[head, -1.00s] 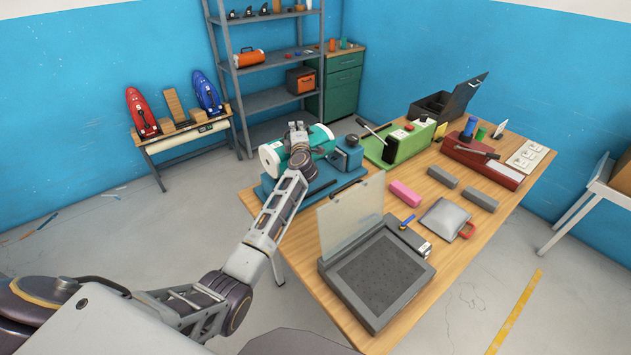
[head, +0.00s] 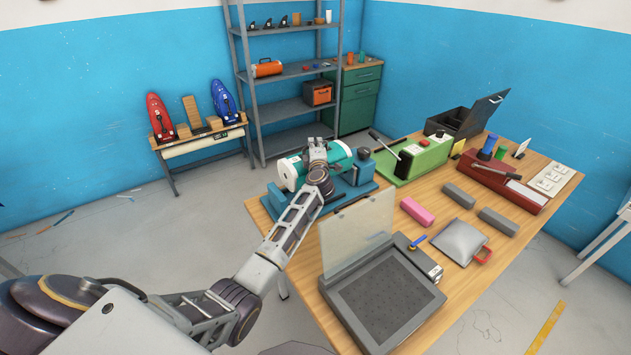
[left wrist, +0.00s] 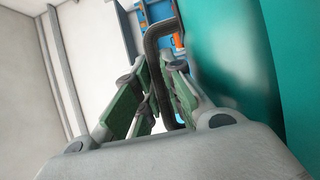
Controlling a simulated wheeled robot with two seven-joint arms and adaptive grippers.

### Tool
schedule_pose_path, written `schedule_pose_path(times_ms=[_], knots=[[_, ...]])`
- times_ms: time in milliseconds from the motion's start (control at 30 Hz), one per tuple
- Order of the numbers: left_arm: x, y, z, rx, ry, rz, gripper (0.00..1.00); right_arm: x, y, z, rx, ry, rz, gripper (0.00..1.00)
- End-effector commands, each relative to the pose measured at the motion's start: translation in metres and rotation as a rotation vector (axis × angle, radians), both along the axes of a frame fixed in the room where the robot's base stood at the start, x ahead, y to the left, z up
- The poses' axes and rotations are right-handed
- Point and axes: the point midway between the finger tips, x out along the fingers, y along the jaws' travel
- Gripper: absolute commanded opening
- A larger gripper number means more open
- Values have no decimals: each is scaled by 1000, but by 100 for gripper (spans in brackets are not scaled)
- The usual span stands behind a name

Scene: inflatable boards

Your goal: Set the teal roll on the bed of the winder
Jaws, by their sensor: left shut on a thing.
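The teal roll (head: 340,155), with a white end, is over the blue bed of the winder (head: 361,192), beside the winder's blue block (head: 363,172). I cannot tell whether it touches the bed. My left gripper (head: 317,148) is at the top of the roll and partly hides it. In the left wrist view, the fingers (left wrist: 160,105) are closed around a dark bent handle (left wrist: 152,50) alongside the roll's teal side (left wrist: 225,60). My right gripper is not in view.
A grey tray machine with a raised clear lid (head: 358,232) stands in front of the winder. A green machine (head: 425,158) stands behind it to the right. Pink (head: 417,212) and grey blocks (head: 459,195) lie on the wooden table (head: 470,285).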

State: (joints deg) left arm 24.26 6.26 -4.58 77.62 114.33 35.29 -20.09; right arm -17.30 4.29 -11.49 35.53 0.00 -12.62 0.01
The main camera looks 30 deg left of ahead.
Motion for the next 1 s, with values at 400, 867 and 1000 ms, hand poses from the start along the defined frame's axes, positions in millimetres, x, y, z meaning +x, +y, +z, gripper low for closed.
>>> schedule_pose_path(times_ms=[400,867,1000], knots=[[0,0,-49,2,-2,0,0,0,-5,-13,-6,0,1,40],[0,0,-55,2,-3,0,0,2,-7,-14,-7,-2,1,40],[0,0,-62,2,-2,0,0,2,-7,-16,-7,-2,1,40]])
